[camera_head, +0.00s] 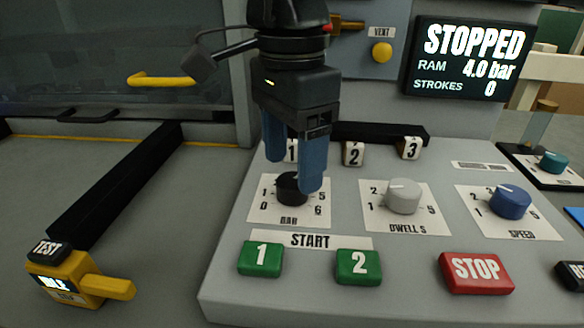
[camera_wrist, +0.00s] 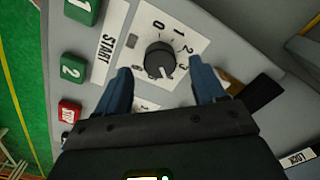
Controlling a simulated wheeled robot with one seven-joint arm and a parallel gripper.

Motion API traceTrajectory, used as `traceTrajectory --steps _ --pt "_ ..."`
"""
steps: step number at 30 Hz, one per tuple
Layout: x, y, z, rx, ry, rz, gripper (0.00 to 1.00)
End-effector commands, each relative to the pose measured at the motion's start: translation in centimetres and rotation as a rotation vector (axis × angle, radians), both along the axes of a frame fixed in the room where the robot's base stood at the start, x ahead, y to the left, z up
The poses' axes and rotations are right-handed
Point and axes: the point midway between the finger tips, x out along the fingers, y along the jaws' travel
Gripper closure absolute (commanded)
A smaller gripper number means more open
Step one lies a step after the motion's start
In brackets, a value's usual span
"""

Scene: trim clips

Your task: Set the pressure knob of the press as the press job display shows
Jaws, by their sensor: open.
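The black pressure knob (camera_head: 291,189) sits on a white BAR dial plate (camera_head: 258,209) at the left of the press panel. The display (camera_head: 469,60) reads STOPPED, RAM 4.0 bar, STROKES 0.
To the right are a grey DWELL S knob (camera_head: 403,196) and a blue SPEED knob (camera_head: 510,202). Green START buttons 1 (camera_head: 260,257) and 2 (camera_head: 358,267) and a red STOP button (camera_head: 476,272) lie in front. Numbered clips stand behind. A yellow TEST device (camera_head: 75,280) is at left.

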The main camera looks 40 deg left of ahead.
Motion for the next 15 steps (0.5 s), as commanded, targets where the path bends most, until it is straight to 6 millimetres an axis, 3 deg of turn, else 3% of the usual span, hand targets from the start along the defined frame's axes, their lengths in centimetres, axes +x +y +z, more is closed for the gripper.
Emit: traceTrajectory --steps 6,15 --pt "0.0 0.0 3.5 0.001 -0.001 0.001 0.31" --pt "0.0 0.0 4.9 -0.002 0.001 0.001 0.31"
